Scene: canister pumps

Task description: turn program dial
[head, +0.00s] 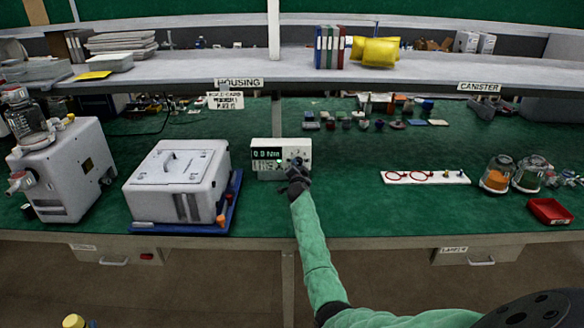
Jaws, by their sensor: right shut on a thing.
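The program dial (297,162) is a small dark knob on the right part of the front of a white box-shaped instrument (265,146). The instrument has a lit green display on its upper left and small buttons below it. It stands on the green bench top. My right gripper (296,174) reaches up from the front with its fingers at the dial. It is shut on the dial and covers part of it and the instrument's lower right front. My left gripper is not in view.
A white case (178,180) on a blue tray (232,200) stands left of the instrument, with a white pump unit (65,170) further left. A white strip with red loops (425,177), glass jars (497,172) and a red bin (549,211) stand right. Small parts lie behind.

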